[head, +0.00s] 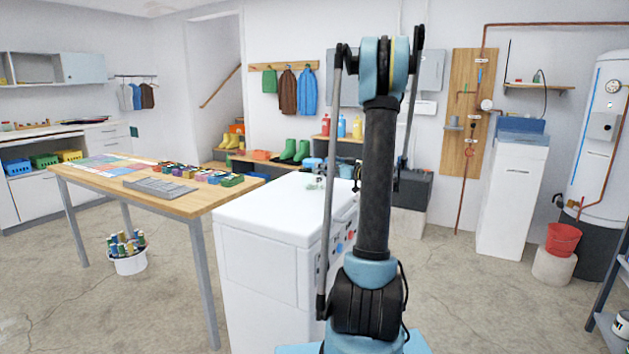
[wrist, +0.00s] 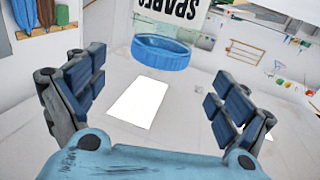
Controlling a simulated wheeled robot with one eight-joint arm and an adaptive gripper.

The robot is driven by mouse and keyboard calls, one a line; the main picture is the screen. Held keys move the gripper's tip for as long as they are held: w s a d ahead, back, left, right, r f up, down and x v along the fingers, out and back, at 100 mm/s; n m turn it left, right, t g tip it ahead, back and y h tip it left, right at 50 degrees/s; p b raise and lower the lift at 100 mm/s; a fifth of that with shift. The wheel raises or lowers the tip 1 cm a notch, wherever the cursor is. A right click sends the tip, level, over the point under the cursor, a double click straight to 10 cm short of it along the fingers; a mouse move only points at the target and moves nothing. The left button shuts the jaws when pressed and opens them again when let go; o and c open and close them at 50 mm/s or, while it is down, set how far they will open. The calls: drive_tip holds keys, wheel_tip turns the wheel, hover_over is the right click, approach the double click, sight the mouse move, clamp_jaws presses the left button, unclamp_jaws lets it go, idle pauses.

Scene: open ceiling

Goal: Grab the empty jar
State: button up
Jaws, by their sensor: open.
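In the wrist view, which shows the room upside down, a jar-like thing has a round blue lid (wrist: 162,52) and a white label reading "SPARES" (wrist: 175,10). Its body runs out of the top of the picture, and I cannot tell whether it is empty. My gripper (wrist: 160,97) is open, with its blue-padded fingers wide apart and nothing between them. The lid appears beyond the fingers, roughly centred between them. In the head view, a small clear, greenish thing (head: 315,183) is on the white appliance (head: 262,208); I cannot tell what it is. My arm hides much of that area.
A wooden table (head: 190,207) with coloured boxes and a grey tray (head: 160,188) stands left of the appliance. A white bucket (head: 130,262) is on the floor beneath it. Boots and bottles stand behind. A red bucket (head: 563,239) is at right. Some floor is clear.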

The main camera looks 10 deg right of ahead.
sight(313, 160)
drive_tip(key=shift+x, duration=4.1)
drive_tip(key=shift+s+f, duration=0.1)
drive_tip(key=c, duration=1.8)
drive_tip(key=shift+o, duration=0.2)
